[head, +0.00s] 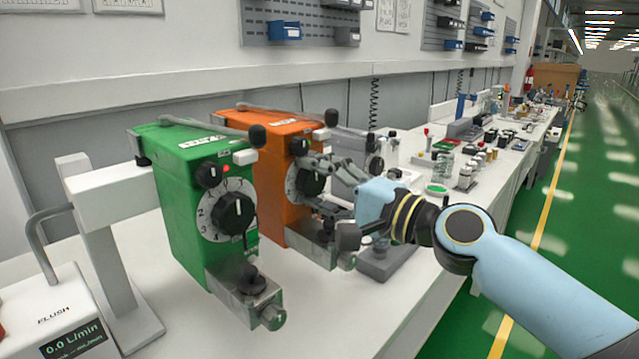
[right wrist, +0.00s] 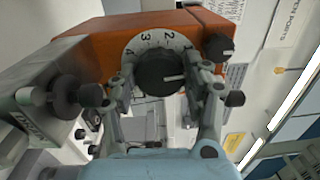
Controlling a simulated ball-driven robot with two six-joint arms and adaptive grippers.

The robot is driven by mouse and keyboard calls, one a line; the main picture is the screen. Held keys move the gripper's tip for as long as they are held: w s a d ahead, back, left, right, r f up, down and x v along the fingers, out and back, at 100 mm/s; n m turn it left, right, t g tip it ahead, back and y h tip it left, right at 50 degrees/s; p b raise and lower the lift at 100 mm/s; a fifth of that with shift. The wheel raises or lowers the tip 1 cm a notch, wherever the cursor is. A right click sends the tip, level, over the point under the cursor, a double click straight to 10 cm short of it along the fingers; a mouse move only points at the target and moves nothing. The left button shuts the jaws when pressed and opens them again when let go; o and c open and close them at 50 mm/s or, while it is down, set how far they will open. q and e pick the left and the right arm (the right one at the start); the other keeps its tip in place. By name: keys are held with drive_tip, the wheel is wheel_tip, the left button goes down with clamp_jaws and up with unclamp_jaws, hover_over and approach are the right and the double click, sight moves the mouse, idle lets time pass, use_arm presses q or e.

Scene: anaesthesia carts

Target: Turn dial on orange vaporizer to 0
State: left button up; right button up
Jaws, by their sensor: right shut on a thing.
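The orange vaporizer (head: 270,131) stands on the bench behind and right of the green vaporizer (head: 176,174). Its black dial sits on a white numbered scale (head: 293,185). In the right wrist view the orange vaporizer (right wrist: 90,56) fills the top, and its black dial (right wrist: 160,70) has a white pointer line pointing right in the picture. My right gripper (head: 322,180) is at the dial. In the wrist view its fingers (right wrist: 165,88) are on either side of the dial, shut on it. The "0" mark is not readable. My left gripper is not in view.
The green vaporizer's dial (head: 233,212) faces the same way, to the left of my right gripper. A white flush box (head: 50,312) stands at the front left. Bottles and small items crowd the bench farther back. The aisle floor (head: 590,200) at right is clear.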

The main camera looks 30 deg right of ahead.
drive_tip(key=o, duration=1.2)
drive_tip(key=shift+c, duration=0.2)
drive_tip(key=shift+s+d, duration=0.1)
drive_tip(key=v, duration=0.7)
drive_tip(key=shift+s+d, duration=0.15)
drive_tip(key=shift+s, duration=0.2)
drive_tip(key=shift+f, duration=0.1)
